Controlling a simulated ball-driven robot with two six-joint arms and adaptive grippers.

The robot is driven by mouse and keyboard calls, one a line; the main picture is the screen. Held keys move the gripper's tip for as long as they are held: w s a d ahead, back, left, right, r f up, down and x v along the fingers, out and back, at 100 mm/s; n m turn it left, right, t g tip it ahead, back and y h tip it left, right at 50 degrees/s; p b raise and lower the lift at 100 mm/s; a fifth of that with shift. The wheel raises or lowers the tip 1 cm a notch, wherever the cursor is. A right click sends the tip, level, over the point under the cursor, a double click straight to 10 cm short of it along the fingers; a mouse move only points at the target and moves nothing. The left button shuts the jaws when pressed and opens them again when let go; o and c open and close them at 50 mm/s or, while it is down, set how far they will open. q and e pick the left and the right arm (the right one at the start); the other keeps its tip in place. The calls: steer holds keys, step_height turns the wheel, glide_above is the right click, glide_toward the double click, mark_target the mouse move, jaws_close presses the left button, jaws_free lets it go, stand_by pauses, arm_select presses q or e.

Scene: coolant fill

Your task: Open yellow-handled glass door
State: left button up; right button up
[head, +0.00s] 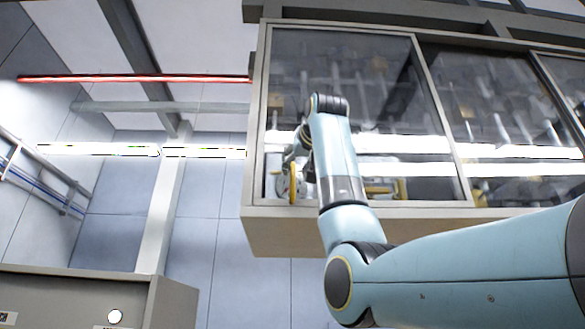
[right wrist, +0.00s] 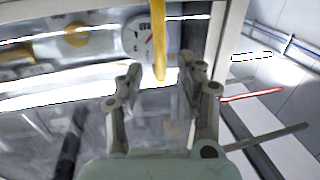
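The glass door (head: 355,85) is the left panel of a framed cabinet in the head view and looks closed. Its yellow handle (head: 292,183) stands upright near the door's lower left corner. In the right wrist view the yellow handle (right wrist: 158,40) comes down from the top edge, its lower end between the fingers. My right gripper (right wrist: 158,78) is open, with one finger on each side of the handle and visible gaps to both. In the head view my right gripper (head: 292,160) is partly hidden behind my own wrist. My left gripper is not in view.
More glass panels (head: 500,110) continue to the right of the door. A round gauge (right wrist: 138,38) shows behind the glass. A grey cabinet (head: 80,290) stands at the lower left. The space left of the door, before the wall panels (head: 205,190), looks clear.

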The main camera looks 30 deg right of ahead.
mark_target(293, 173)
steer(key=p+x, duration=0.1)
steer(key=x, duration=0.3)
steer(key=shift+r+p, duration=0.15)
steer(key=shift+p, duration=0.25)
steer(key=shift+w+d, duration=0.2)
steer(key=shift+w, duration=0.3)
jaws_close()
steer(key=shift+w+f, duration=0.15)
steer(key=shift+f, duration=0.1)
